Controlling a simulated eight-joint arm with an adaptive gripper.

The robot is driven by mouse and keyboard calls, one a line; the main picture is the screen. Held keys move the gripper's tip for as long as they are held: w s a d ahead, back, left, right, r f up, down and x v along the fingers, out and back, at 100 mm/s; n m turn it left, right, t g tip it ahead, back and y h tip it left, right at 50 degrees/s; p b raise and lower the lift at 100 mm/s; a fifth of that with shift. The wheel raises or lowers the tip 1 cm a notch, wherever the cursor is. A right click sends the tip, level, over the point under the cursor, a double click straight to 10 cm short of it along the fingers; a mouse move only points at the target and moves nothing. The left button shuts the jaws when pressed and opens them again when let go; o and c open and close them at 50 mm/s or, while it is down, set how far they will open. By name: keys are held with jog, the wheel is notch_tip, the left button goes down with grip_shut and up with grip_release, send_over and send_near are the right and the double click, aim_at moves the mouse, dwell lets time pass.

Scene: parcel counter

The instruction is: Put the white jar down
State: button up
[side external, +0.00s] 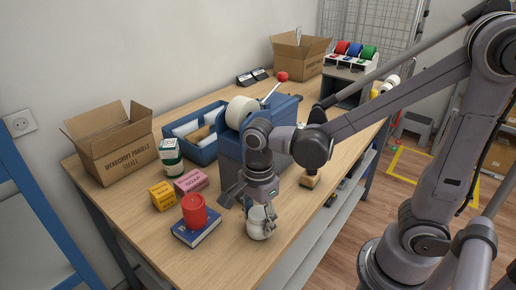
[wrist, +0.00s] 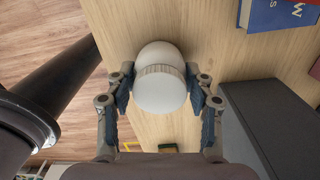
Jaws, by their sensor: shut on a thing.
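The white jar (side external: 260,222) is near the front edge of the wooden counter, to the right of the blue book. My gripper (side external: 261,208) points down over it, with a finger on either side of the jar. In the wrist view the jar (wrist: 161,80) shows its round body and ribbed lid between the two fingers of my gripper (wrist: 160,88). The fingers are shut on it. I cannot tell whether the base of the jar touches the counter.
A red cylinder (side external: 194,211) stands on a blue book (side external: 197,231) to the left. Pink (side external: 191,182) and yellow (side external: 163,196) boxes are behind it. A grey tape dispenser block (side external: 230,155) stands close behind my gripper. Bare counter (side external: 225,262) lies in front.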

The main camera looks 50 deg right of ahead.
aim_at(260, 211)
jog(key=shift+f, duration=0.1)
jog(key=o, duration=1.2)
jog(key=shift+o, duration=0.2)
notch_tip(260, 211, up, 12)
jog(key=shift+r, duration=0.1)
jog(key=shift+d+n, duration=0.35)
jog(key=shift+n, duration=0.25)
jog(key=d+f+n+t, duration=0.4)
jog(key=d+n+t, duration=0.3)
jog(key=n, duration=1.1)
jog(key=shift+d+n, duration=0.3)
jog(key=shift+d, duration=0.15)
jog(key=shift+s, duration=0.1)
